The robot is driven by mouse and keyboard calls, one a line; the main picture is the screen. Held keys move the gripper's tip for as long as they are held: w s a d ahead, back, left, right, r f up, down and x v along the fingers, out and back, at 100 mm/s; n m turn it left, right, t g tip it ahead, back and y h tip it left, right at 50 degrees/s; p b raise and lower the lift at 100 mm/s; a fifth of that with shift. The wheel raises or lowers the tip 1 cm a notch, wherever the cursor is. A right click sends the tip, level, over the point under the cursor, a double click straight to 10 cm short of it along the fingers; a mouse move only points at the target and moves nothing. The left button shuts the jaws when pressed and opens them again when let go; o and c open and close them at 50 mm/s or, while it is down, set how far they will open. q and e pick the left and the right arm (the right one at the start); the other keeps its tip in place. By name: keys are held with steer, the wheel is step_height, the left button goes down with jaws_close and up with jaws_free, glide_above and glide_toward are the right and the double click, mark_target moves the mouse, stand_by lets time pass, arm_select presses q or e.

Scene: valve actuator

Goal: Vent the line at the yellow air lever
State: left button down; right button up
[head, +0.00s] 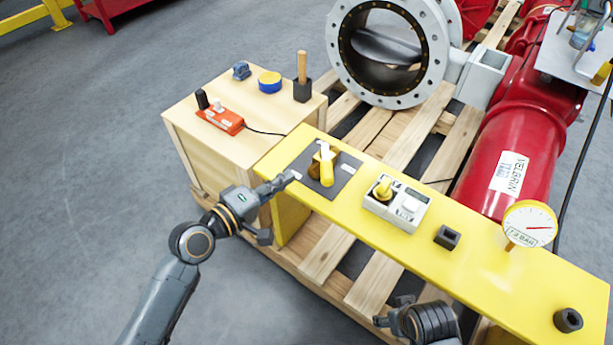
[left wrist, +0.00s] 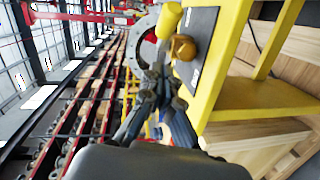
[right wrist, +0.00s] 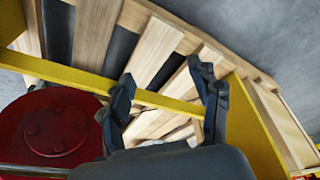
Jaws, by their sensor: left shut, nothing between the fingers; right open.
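The yellow air lever (head: 326,165) stands on a brass valve body on a dark plate (head: 345,178) near the left end of the yellow bench. It also shows in the left wrist view (left wrist: 170,20), with the brass body (left wrist: 183,47) beside it. My left gripper (head: 294,175) is shut and empty, its tips at the left edge of the plate, a little short of the lever. In the left wrist view its fingers (left wrist: 155,75) point toward the lever. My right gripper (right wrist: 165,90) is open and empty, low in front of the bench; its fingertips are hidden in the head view.
The yellow bench (head: 480,262) carries a grey box with a yellow knob (head: 383,188), black sockets and a gauge (head: 528,224) reading about 7.2 bar. A wooden cabinet (head: 190,150) holds an orange pendant (head: 220,118). A red actuator (head: 505,140) and flanged valve (head: 345,85) lie behind on pallets.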

mark_target(326, 165)
arm_select(q)
steer(key=d, duration=0.1)
steer(key=w+d, duration=0.1)
steer(key=d+f, duration=0.1)
steer(key=d, duration=0.1)
steer(key=shift+w, duration=0.3)
steer(key=shift+d+f, duration=0.1)
steer(key=shift+d, duration=0.55)
arm_select(e)
steer(key=shift+w+r, duration=0.1)
steer(key=shift+r, duration=0.65)
